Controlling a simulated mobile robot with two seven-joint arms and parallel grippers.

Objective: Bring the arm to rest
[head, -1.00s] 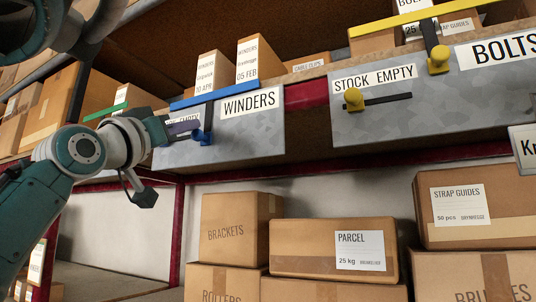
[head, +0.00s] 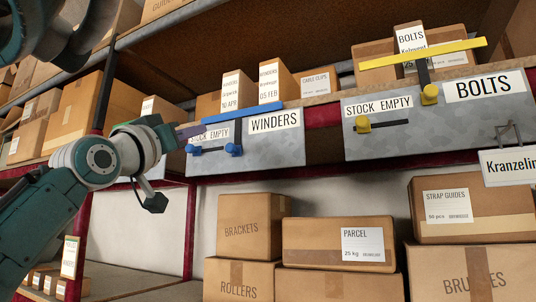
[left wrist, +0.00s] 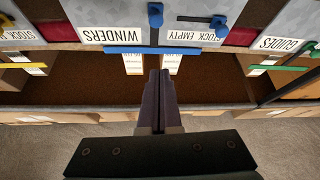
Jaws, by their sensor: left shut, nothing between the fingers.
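My left gripper (head: 188,131) comes in from the left at the end of the white and teal arm. Its dark fingers are together with nothing between them. In the head view they overlap the left end of the grey WINDERS panel (head: 276,154). In the left wrist view the shut fingers (left wrist: 158,78) point at the shelf, just short of the blue bar (left wrist: 150,50). That bar (head: 242,112) lies along the panel's top. Two blue knobs show, one under the bar (head: 233,150) and one at the slot's left end (head: 190,148). My right gripper is not seen.
The grey BOLTS panel (head: 440,130) with yellow knobs and a raised yellow bar (head: 423,53) is to the right. A hanging Kranzeline sign (head: 510,167) stands out at the right edge. Cartons (head: 338,243) fill the lower shelf. The lower left bay is mostly clear.

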